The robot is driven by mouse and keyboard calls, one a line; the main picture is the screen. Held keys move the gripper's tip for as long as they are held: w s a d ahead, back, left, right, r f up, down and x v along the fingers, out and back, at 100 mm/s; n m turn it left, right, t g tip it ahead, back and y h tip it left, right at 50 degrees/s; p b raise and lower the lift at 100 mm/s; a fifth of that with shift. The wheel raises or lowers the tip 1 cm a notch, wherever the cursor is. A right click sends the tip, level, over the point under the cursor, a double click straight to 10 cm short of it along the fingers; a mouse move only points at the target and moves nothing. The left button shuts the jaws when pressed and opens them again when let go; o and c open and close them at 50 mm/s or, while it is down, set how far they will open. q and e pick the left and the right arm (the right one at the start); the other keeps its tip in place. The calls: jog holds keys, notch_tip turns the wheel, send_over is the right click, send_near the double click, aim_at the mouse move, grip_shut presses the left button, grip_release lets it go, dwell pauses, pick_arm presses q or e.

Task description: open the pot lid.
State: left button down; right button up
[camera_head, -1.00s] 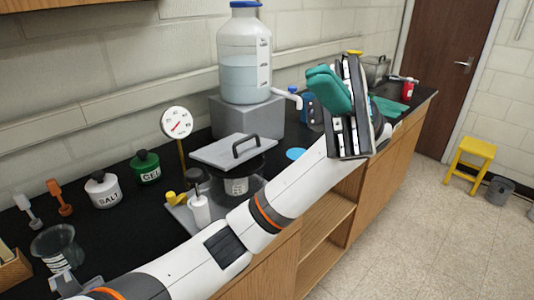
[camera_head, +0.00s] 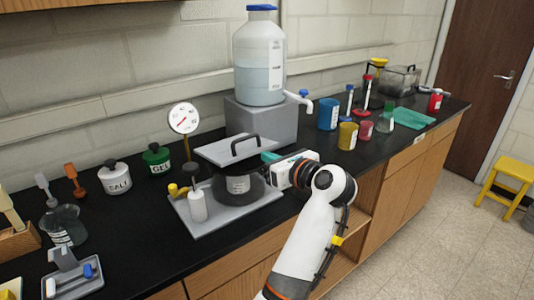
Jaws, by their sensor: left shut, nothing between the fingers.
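The pot (camera_head: 238,187) is dark and round with a white label, and stands on a grey base plate (camera_head: 243,216). Its flat grey square lid (camera_head: 217,152) lies over its top, with a black arched handle (camera_head: 246,138) standing up from it. My left gripper (camera_head: 268,157) is just right of the lid, with its teal fingertips close to the lid's right edge and below the handle. It is shut and empty. I cannot tell whether the fingertips touch the lid. The gripper body hides part of the pot's right side. My right gripper is not in view.
A large water jug (camera_head: 259,65) stands on a grey block (camera_head: 262,120) behind the pot. Blue, yellow and red cups (camera_head: 329,114) stand to the right. The front counter is mostly clear.

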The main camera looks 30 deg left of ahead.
pick_arm(q)
jog(key=p+x, duration=0.2)
jog(key=x, duration=0.6)
jog(key=shift+a+p, duration=0.3)
jog(key=shift+p, duration=0.05)
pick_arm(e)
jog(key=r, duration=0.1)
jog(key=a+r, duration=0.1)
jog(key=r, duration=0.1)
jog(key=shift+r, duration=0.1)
pick_arm(q)
jog(key=shift+w, duration=0.1)
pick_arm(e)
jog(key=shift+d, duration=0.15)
